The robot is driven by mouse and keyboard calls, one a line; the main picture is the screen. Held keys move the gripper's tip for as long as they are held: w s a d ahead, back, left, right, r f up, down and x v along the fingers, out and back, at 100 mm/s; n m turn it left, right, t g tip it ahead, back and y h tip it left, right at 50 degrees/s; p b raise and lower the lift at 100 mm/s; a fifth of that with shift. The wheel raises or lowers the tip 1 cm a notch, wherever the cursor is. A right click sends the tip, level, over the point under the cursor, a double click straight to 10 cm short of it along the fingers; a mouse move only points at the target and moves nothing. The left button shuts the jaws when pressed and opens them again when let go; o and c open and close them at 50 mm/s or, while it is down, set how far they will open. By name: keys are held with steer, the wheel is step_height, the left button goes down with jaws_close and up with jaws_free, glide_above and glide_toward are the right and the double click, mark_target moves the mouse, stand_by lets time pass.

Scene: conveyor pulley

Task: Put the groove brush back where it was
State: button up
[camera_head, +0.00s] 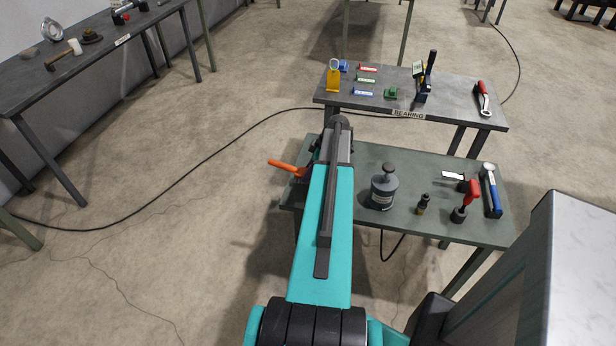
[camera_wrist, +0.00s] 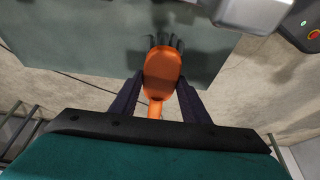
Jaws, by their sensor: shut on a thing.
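The groove brush (camera_wrist: 162,72) has an orange body and dark bristles at its far end in the wrist view. My gripper (camera_wrist: 160,82) is shut on it, one dark finger on each side. The bristle end shows against the grey-green table (camera_wrist: 70,55); I cannot tell whether it touches the top. In the head view, the brush's orange handle (camera_head: 287,167) sticks out left of my arm, by the left end of the near table (camera_head: 365,158).
Behind is the table labelled BEARING (camera_head: 450,95), with several small parts. A long bench (camera_head: 95,60) stands left. A cable (camera_head: 180,170) crosses the floor.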

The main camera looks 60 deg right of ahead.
steer(key=shift+f, duration=1.4)
steer(key=o, duration=0.9)
steer(key=shift+o, duration=0.2)
steer(key=shift+r, duration=0.1)
steer(key=shift+b+v, duration=1.1)
steer(key=shift+v, duration=4.85)
